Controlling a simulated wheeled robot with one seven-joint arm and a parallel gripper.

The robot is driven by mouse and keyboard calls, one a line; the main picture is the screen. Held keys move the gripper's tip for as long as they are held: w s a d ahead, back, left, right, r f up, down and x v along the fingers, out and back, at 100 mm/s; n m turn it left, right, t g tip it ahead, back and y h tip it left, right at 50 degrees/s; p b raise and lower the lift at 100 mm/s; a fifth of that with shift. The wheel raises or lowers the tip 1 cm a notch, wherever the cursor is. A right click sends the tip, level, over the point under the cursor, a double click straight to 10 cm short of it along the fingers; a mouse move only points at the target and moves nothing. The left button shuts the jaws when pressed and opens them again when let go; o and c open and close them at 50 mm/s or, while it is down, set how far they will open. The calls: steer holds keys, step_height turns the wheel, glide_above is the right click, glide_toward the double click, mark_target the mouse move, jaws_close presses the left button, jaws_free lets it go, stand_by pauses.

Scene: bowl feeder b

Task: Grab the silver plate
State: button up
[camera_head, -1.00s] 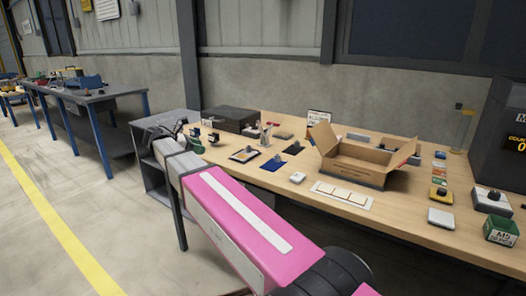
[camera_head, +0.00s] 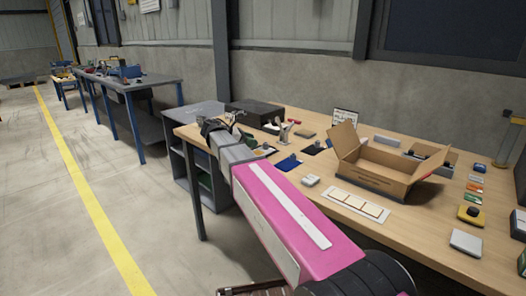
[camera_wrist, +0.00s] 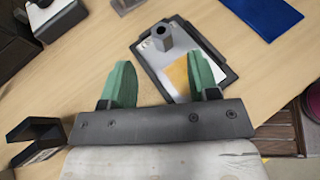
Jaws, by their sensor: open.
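In the wrist view, a flat silver-grey plate (camera_wrist: 165,69) lies on the table in a dark, tray-like frame. A yellow-orange patch and a grey hexagonal post (camera_wrist: 163,37) are on it. My gripper (camera_wrist: 159,64) is open and empty, its two green fingers apart. In the picture the plate is ahead of and partly between the fingers; I cannot tell the height gap. In the head view my gripper (camera_head: 226,122) is over the table's left part, and the plate (camera_head: 264,151) shows only partly beside my arm. Another light grey square plate (camera_head: 467,242) lies at the front right.
A blue mat (camera_head: 287,163) and a white block (camera_head: 311,181) lie to the right of the plate. An open cardboard box (camera_head: 370,175) stands mid-table. A black case (camera_head: 253,115) is behind my gripper. A dark bracket (camera_wrist: 37,140) is left of my fingers.

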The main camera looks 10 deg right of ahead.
mark_target(261, 149)
steer(key=x, duration=0.5)
steer(key=shift+s+d, duration=0.1)
steer(key=shift+s, duration=0.05)
steer(key=shift+r, duration=0.1)
steer(key=shift+c, duration=0.3)
jaws_close()
